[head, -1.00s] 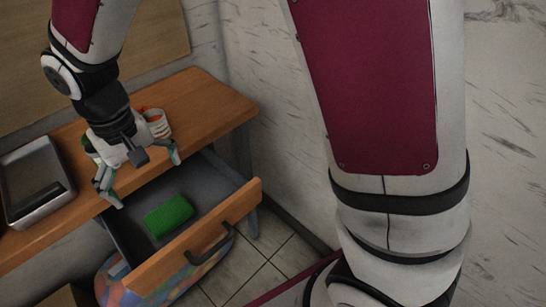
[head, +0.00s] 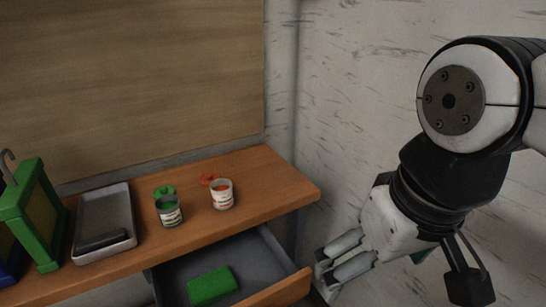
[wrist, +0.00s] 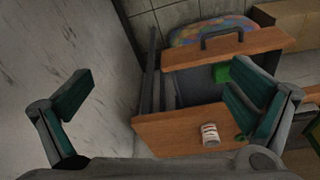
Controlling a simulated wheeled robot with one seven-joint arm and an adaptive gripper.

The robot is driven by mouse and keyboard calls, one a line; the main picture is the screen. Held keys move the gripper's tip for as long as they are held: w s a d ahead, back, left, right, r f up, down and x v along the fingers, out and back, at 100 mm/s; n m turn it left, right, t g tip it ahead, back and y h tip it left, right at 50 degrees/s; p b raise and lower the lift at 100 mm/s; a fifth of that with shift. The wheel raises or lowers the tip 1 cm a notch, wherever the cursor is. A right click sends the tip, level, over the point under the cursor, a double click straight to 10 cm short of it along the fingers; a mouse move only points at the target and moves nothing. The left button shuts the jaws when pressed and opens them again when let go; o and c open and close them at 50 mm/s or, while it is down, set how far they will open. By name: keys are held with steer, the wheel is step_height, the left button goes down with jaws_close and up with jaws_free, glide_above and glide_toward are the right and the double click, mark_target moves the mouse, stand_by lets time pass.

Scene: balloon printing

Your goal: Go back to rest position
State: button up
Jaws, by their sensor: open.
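My gripper (head: 338,268) is at the lower right of the head view, right of the open drawer and in front of the wall. It is empty. In the wrist view its two teal-padded fingers (wrist: 160,108) are spread wide apart, with nothing between them but the wall and the desk's edge farther off. A green block (head: 212,286) lies in the open drawer (head: 262,262). It shows partly in the wrist view (wrist: 221,73), beside the right finger.
The wooden desk (head: 270,184) holds a white can with orange paint (head: 222,195), a can with green paint (head: 170,212), a grey tray (head: 105,205) and a green frame (head: 38,215). The drawer front (head: 280,292) juts out near my gripper. A wall (head: 375,110) stands to the right.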

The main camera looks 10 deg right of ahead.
steer(key=shift+s+d+f, duration=0.15)
steer(key=shift+s+d, duration=0.05)
steer(key=shift+s, duration=0.6)
step_height(320, 180, up, 9)
steer(key=t+p, duration=0.2)
steer(key=p, duration=0.5)
steer(key=shift+d+p, duration=0.15)
steer(key=shift+p, duration=0.2)
steer(key=shift+c, duration=0.2)
